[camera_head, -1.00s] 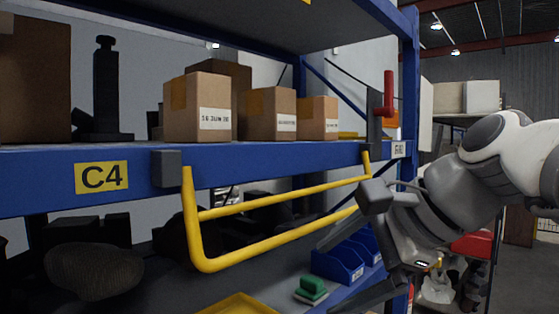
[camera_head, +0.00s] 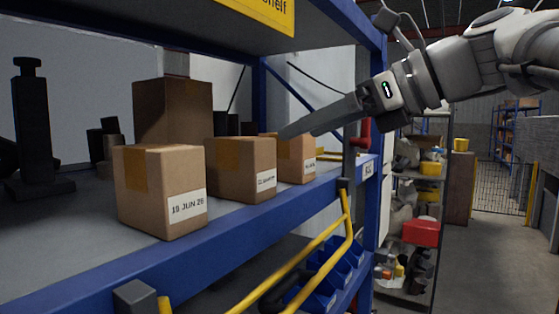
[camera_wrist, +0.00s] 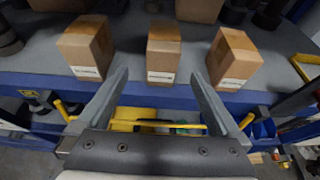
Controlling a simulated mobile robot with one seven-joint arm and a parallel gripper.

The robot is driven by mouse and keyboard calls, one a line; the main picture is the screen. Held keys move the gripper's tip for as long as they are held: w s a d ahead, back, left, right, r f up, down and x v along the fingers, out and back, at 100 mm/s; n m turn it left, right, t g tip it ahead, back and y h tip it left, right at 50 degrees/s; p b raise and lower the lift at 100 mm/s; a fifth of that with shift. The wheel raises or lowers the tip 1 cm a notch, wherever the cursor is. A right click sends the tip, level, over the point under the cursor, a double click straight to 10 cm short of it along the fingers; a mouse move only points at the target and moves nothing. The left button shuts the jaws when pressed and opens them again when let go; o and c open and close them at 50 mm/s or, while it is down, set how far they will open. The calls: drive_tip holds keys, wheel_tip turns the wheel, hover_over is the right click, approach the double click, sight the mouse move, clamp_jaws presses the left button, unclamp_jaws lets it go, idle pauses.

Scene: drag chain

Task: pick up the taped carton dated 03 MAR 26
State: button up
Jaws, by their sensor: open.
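Three taped brown cartons stand in a row on the shelf. The left carton (camera_head: 160,190) bears a label that seems to read 19 JUN 26. The middle carton (camera_head: 240,168) and the right carton (camera_head: 296,158) have labels too small to read, so I cannot tell which is dated 03 MAR 26. In the wrist view the left (camera_wrist: 87,45), middle (camera_wrist: 163,52) and right (camera_wrist: 234,58) cartons all show. My gripper (camera_wrist: 158,76) is open and empty, its fingers pointing toward the middle carton, apart from it. In the head view my gripper (camera_head: 284,133) overlaps the right carton's top.
A taller brown carton (camera_head: 172,108) stands behind the row. A black stand (camera_head: 32,130) is at the left. The blue shelf beam (camera_head: 240,230) and a yellow rail (camera_head: 290,265) run along the front. An upper shelf (camera_head: 180,30) hangs above. Gaps separate the cartons in the wrist view.

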sight(264, 150)
drive_tip(key=x, duration=1)
drive_tip(key=shift+f, duration=0.15)
drive_tip(key=shift+w+p+x, duration=0.2)
drive_tip(key=shift+p+x, duration=0.35)
drive_tip(key=shift+x, duration=2.1)
drive_tip(key=shift+d+f, duration=0.1)
drive_tip(key=shift+d, duration=0.15)
drive_tip(key=c, duration=1.5)
